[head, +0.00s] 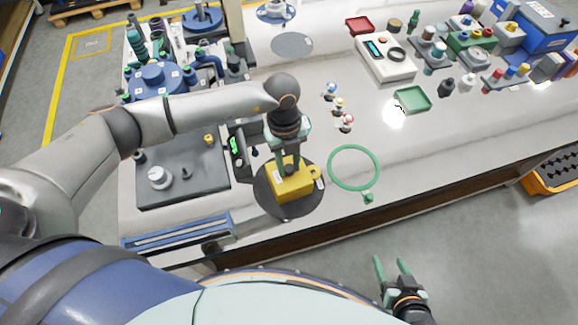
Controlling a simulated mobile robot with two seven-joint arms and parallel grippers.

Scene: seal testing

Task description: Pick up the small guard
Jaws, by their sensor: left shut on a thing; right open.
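A yellow block-shaped part (292,186), likely the small guard, sits on or just over a dark round plate (270,205) near the front of the bench. A small yellow loop sticks out at its right side. My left gripper (289,168) points down at the top of the yellow part and is shut on it. The fingertips partly hide the top, so the exact contact is hard to see. My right gripper (392,268) is open and empty, beyond the bench's front edge, over the floor.
A green ring (329,167) lies right of the dark plate. A grey tray (185,190) with a white knob (159,178) is at left. Small coloured parts (339,104) stand behind. A green tray (412,98) and white instrument (385,60) are farther right. The front-right bench is clear.

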